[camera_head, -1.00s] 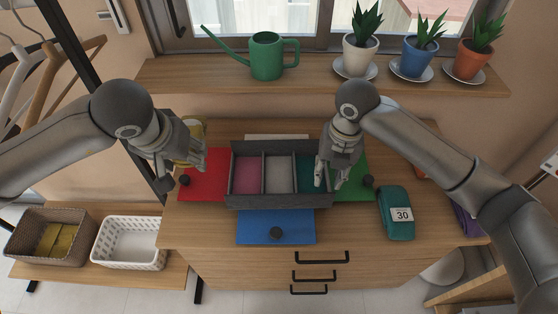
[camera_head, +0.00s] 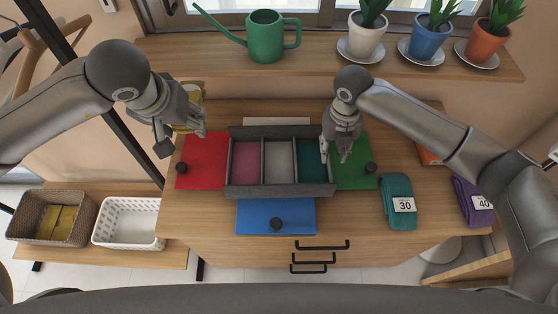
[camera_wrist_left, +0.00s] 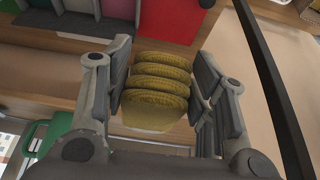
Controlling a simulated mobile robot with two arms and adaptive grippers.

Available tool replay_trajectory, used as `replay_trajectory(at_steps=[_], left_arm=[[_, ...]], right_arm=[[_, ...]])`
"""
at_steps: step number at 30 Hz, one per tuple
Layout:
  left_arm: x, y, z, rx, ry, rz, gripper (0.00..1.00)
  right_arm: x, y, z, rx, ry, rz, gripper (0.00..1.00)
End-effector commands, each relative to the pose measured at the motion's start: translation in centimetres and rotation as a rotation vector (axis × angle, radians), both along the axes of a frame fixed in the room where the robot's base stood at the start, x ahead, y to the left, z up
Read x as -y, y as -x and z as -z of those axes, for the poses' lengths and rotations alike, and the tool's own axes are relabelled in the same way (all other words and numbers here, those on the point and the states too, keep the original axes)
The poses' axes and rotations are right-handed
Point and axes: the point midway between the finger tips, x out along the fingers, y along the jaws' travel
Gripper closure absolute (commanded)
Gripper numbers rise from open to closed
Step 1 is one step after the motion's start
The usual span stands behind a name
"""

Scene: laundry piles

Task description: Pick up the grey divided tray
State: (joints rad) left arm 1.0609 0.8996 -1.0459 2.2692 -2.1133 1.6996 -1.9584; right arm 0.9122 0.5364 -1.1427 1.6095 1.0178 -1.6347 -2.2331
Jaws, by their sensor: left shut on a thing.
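The grey divided tray (camera_head: 280,189) rests on the wooden dresser top, with pink, light grey and teal compartment floors. My right gripper (camera_head: 334,158) is at its right end, fingers apart, one over the teal compartment and one just outside the end wall. Whether they touch the wall cannot be told. My left gripper (camera_head: 192,128) is left of the tray, above and behind the red mat. In the left wrist view its fingers (camera_wrist_left: 160,88) are on both sides of a yellow ribbed bundle (camera_wrist_left: 158,86) and shut on it. The bundle (camera_head: 190,94) is partly hidden by the gripper in the head view.
Red (camera_head: 203,160), blue (camera_head: 262,216) and green (camera_head: 352,150) mats with dark knobs lie around the tray. A teal roll marked 30 (camera_head: 393,188) and a purple roll marked 40 (camera_head: 464,190) lie to the right. A watering can (camera_head: 266,42) and several potted plants stand on the sill.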

Motion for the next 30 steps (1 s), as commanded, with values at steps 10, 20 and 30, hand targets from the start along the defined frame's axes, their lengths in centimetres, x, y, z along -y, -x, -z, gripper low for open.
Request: replay_trajectory(at_steps=[10,20,30], left_arm=[[0.0,0.0,-0.9,0.000,0.000,0.000,0.72],[0.0,0.0,-0.9,0.001,0.000,0.000,0.72],[0.0,0.0,-0.9,0.001,0.000,0.000,0.72]], right_arm=[[-0.4,0.3,3.8,-0.001,0.001,0.000,0.70],[-0.4,0.3,3.8,0.000,0.001,0.000,0.88],[-0.4,0.3,3.8,0.001,0.000,0.000,1.00]])
